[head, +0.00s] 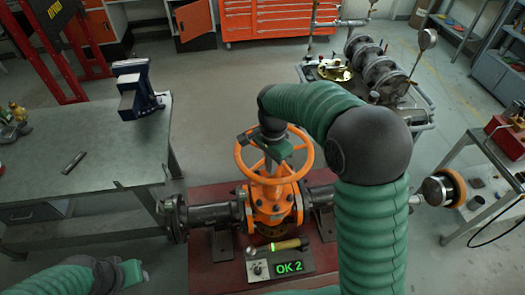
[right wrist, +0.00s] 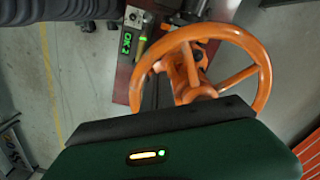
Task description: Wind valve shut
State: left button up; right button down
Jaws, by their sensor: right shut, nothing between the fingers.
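The gate valve has an orange handwheel (head: 309,158) with spokes above an orange body (head: 270,205), set in a dark pipe (head: 215,214). The wheel also shows in the right wrist view (right wrist: 262,62). My right gripper (head: 270,150) reaches down at the wheel's far left part, shut with nothing held. Whether it touches the rim or a spoke is unclear. In the right wrist view my green hand housing hides its fingertips. My left gripper (head: 138,274) is at the lower left, away from the valve; its finger gap is not clear.
A small panel (head: 280,266) with a green display reading "OK 2" sits before the valve on the red base (head: 205,262). A grey workbench (head: 110,165) with a blue vise (head: 136,90) stands left. A cart with pipework (head: 375,70) stands behind right.

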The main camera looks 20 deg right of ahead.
notch_tip(320, 180, down, 4)
jog(key=shift+r+b, duration=0.1)
jog(key=shift+b, duration=0.85)
jog(key=w+p, duration=0.3)
jog(key=w, duration=0.1)
jog(key=w+p, duration=0.3)
jog(key=w, duration=0.2)
jog(key=w+p, duration=0.2)
jog(key=w, duration=0.3)
jog(key=shift+w+a+p, duration=0.25)
jog(key=shift+a+p, duration=0.15)
jog(key=shift+w+d, duration=0.3)
